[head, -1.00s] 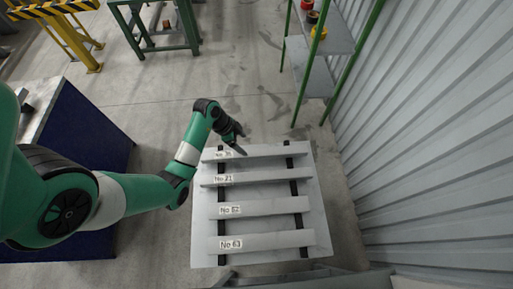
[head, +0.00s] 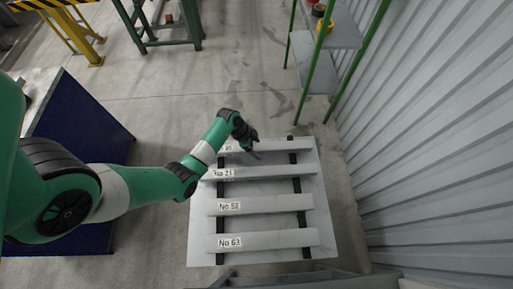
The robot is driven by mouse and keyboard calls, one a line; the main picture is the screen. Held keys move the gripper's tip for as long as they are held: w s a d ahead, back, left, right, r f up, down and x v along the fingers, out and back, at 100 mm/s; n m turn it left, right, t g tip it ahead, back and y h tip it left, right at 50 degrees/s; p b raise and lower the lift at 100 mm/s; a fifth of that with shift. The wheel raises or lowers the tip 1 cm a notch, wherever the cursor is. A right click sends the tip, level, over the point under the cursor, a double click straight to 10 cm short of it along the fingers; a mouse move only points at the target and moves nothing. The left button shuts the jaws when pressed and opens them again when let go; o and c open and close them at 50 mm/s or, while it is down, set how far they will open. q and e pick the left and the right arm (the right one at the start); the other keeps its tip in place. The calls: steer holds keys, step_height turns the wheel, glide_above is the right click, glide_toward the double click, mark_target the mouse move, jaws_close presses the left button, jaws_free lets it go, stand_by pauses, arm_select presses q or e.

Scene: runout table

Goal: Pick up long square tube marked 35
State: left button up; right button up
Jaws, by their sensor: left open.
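Several long grey square tubes lie crosswise on two black strips on the pale runout table (head: 325,225). The farthest tube (head: 285,148) has a label partly hidden by my left arm; its last digits look like 35, but are too small to be sure. The other tubes are marked No 21 (head: 265,173), No 52 (head: 275,206) and No 63 (head: 280,240). My left gripper (head: 257,154) is open over the farthest tube, right of its label. Whether it touches the tube I cannot tell. My right gripper is not in view.
A green-framed shelf (head: 322,70) with small coloured items stands beyond the table at right. A corrugated wall (head: 430,130) runs along the right. A blue bench (head: 85,150) is at left under my arm.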

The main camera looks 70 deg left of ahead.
arm_select(q)
jaws_close()
stand_by(0.4)
